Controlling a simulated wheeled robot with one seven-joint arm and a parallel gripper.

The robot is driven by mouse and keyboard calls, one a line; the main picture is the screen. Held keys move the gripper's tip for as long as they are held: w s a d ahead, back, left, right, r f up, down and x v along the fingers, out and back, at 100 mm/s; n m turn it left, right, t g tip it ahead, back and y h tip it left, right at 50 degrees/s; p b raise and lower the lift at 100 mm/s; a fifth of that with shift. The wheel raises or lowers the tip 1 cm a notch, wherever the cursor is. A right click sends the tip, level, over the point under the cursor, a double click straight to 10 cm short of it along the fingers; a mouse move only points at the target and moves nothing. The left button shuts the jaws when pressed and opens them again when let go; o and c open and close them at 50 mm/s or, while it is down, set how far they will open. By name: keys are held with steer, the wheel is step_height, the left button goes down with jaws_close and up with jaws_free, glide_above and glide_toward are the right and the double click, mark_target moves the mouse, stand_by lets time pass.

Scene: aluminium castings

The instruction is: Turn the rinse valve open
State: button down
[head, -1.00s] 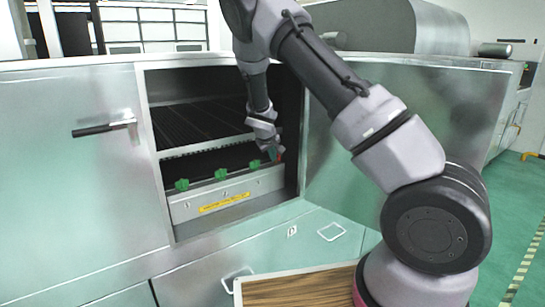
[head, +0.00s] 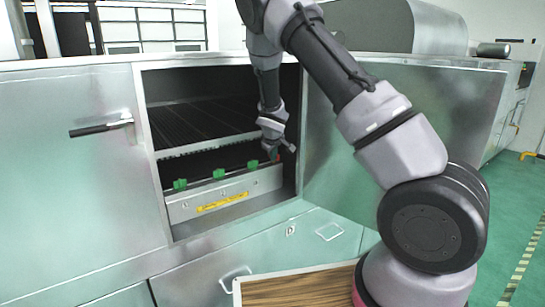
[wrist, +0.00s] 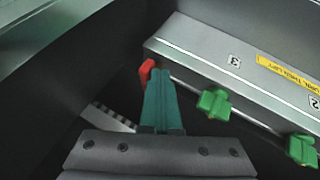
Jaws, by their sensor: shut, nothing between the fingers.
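Three green valve knobs sit in a row on a metal ledge inside the open cabinet: left (head: 180,184), middle (head: 219,174) and right (head: 253,164). In the wrist view, one green knob (wrist: 213,103) is by the number 3 and another (wrist: 301,150) is near the number 2. A red handle (wrist: 147,72) shows at the ledge's end, partly behind my gripper (wrist: 161,75). My teal fingers are shut and empty, just beside the red handle; I cannot tell whether they touch it. In the head view my gripper (head: 271,153) is at the opening's right side.
The ledge carries a yellow label (head: 222,202). A dark rack (head: 200,120) lies above it. The cabinet door (head: 400,150) stands open on the right, close to my arm. A wood-topped surface (head: 300,290) is in front. The opening's left part is free.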

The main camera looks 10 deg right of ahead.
steer(key=shift+w+d+n+y, duration=0.2)
steer(key=shift+d+n+y, duration=0.3)
steer(key=shift+d+n, duration=0.3)
steer(key=shift+w+d+n+y, duration=0.15)
steer(key=shift+d+n+y, duration=0.35)
steer(key=shift+d+n, duration=0.25)
steer(key=shift+w+d, duration=0.1)
steer(key=shift+d, duration=0.1)
steer(key=shift+w+a, duration=0.1)
steer(key=shift+a, duration=0.05)
steer(key=shift+w+a+r, duration=0.2)
steer(key=shift+a, duration=0.4)
